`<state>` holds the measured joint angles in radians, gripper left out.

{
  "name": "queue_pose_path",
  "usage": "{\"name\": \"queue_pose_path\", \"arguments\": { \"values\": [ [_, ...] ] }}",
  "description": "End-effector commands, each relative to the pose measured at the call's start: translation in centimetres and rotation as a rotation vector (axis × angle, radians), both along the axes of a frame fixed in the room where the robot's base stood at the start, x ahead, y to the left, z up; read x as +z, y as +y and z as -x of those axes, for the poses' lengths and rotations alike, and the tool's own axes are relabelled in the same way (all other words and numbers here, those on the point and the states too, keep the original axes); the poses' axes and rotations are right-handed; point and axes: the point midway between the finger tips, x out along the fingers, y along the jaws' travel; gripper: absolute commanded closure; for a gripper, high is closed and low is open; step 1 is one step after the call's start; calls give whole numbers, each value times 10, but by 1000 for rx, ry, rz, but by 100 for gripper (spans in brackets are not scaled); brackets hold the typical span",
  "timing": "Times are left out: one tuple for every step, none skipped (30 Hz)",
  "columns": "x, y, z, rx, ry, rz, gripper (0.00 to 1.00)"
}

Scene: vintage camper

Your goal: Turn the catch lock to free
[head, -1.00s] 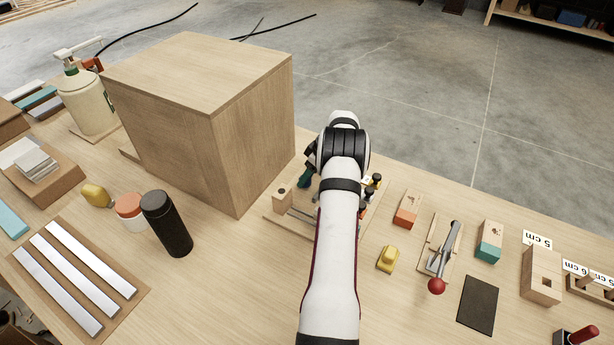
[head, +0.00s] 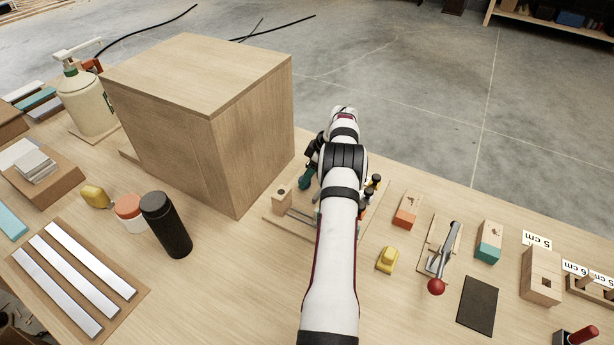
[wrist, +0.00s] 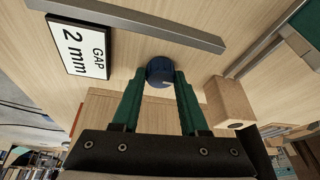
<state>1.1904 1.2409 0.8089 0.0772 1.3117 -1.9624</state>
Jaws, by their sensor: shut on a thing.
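In the wrist view a round dark blue knob (wrist: 158,69), which appears to be the catch lock, sits against a pale wooden surface. It has a small white mark on the side nearest my gripper. My gripper (wrist: 160,76) has its two green fingers on either side of the knob, shut on it. The fingers hide part of the knob's sides. In the head view my gripper (head: 306,180) is beside the large wooden box (head: 255,140), and my arm hides the knob.
A "GAP 2 mm" sign (wrist: 84,51) and a metal bar (wrist: 130,22) lie near the knob. A wooden block (wrist: 229,102) stands right of the fingers. A yellow block (head: 387,260) and red-knobbed toggle clamp (head: 437,285) sit right of my arm.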

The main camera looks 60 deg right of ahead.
Motion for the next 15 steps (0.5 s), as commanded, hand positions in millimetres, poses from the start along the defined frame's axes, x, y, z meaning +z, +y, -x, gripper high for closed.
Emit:
{"name": "queue_pose_path", "arguments": {
  "values": [
    [-2, 0, 1, 1, 3, -1, 100],
    [-2, 0, 1, 1, 3, -1, 100],
    [-2, 0, 1, 1, 3, -1, 53],
    [-2, 0, 1, 1, 3, -1, 48],
    [-2, 0, 1, 1, 3, -1, 42],
    [-1, 0, 1, 1, 3, -1, 35],
    [-1, 0, 1, 0, 2, 0, 30],
    [-1, 0, 1, 0, 2, 0, 27],
    [-1, 0, 1, 0, 2, 0, 27],
    [-1, 0, 1, 0, 2, 0, 27],
    [-1, 0, 1, 0, 2, 0, 27],
    [-1, 0, 1, 0, 2, 0, 27],
    [-1, 0, 0, 0, 2, 0, 27],
    [-1, 0, 0, 0, 1, 0, 27],
    [-1, 0, 0, 0, 1, 0, 27]
  ]
}}
